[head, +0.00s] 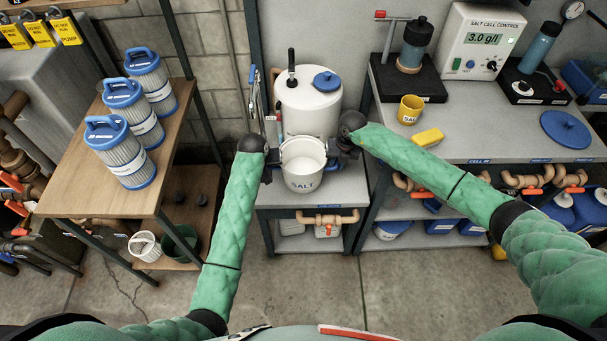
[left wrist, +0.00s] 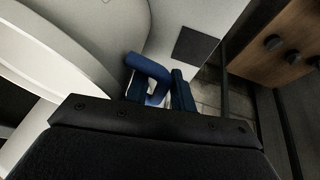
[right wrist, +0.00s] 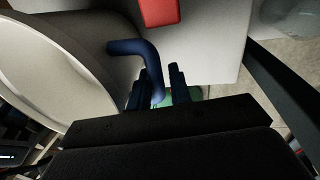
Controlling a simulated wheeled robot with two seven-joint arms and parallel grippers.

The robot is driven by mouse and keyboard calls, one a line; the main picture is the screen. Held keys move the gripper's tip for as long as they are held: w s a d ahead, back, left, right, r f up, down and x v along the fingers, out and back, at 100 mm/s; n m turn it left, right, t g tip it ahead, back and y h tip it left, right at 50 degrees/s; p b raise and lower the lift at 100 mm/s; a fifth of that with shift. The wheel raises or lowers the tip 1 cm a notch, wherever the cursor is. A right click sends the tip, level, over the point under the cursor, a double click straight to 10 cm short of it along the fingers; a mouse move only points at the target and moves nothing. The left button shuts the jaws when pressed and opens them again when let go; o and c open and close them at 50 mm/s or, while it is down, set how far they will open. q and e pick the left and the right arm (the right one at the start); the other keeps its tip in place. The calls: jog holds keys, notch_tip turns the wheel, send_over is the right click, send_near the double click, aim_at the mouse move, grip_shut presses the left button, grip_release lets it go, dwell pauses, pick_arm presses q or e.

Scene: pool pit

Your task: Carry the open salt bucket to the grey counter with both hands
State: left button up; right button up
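The open white salt bucket (head: 303,169), marked SALT, is upright at the front of a low grey stand (head: 345,188). White contents show inside its rim. I cannot tell whether its base touches the stand. My left gripper (head: 268,165) is at its left side; in the left wrist view a blue side handle (left wrist: 152,72) lies between the close-set fingers. My right gripper (head: 337,152) is at its right side; in the right wrist view the other blue handle (right wrist: 140,55) runs between the fingers. Both grippers look shut on the handles. The longer grey counter (head: 475,142) is at the right.
A white tank (head: 308,100) with a blue lid stands behind the bucket. A wooden bench (head: 110,188) with filters is left.

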pick_arm(q)
grip_shut()
pick_arm(e)
grip_shut()
pick_arm(q)
jog(key=shift+w+r, duration=0.1)
dwell(1.0)
